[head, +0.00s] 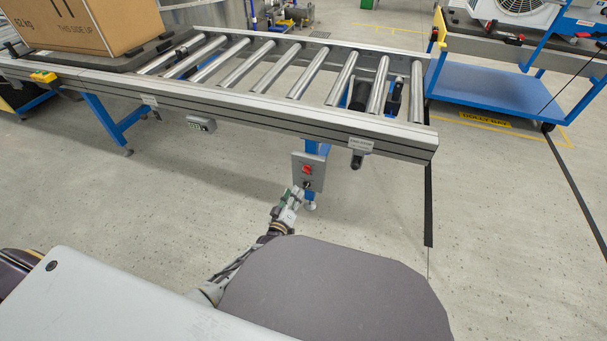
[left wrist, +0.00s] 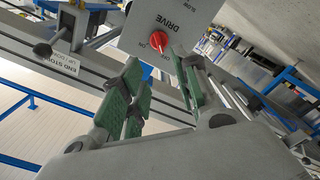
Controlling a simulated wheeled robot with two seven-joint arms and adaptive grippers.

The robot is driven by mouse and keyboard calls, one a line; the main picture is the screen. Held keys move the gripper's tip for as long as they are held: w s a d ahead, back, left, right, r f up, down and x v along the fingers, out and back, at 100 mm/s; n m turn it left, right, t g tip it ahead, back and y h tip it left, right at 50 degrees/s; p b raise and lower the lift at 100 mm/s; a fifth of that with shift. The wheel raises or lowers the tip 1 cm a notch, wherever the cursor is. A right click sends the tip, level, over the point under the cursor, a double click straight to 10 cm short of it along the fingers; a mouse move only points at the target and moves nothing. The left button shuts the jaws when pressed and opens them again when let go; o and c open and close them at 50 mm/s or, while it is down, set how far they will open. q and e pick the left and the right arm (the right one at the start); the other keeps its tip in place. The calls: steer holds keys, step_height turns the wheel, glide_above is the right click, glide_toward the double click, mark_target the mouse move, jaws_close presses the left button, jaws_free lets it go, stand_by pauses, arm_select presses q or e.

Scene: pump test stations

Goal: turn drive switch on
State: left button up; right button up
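The drive switch is a red rotary knob (head: 307,169) on a grey control box (head: 315,163) on the conveyor's blue leg. In the left wrist view the red knob (left wrist: 158,41) sits on a grey panel (left wrist: 143,18) lettered DRIVE, with ON and OFF beside it. I cannot tell surely which mark the knob points at. My left gripper (head: 294,196) is just below and in front of the box. In the left wrist view the left gripper (left wrist: 158,75) has its green-padded fingers apart, with the knob beyond them and nothing held. My right gripper is in neither view.
The roller conveyor (head: 230,97) runs above the box, carrying a cardboard carton (head: 85,22) at left. An END STOP label (left wrist: 62,65) is beside the panel. A blue cart (head: 495,90) stands at right. The floor in front of the conveyor is clear.

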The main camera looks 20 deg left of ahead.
arm_select(q)
steer(key=b, duration=0.2)
glide_toward(304, 171)
steer(key=shift+w+d+b, duration=0.2)
steer(key=shift+w+b, duration=1.55)
steer(key=shift+w, duration=2.7)
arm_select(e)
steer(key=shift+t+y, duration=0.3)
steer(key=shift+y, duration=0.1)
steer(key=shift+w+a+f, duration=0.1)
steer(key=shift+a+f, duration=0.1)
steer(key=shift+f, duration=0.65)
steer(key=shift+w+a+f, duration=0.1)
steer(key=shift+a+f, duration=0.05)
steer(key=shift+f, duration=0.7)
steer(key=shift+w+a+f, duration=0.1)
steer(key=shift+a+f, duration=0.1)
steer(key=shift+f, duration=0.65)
arm_select(q)
jaws_close()
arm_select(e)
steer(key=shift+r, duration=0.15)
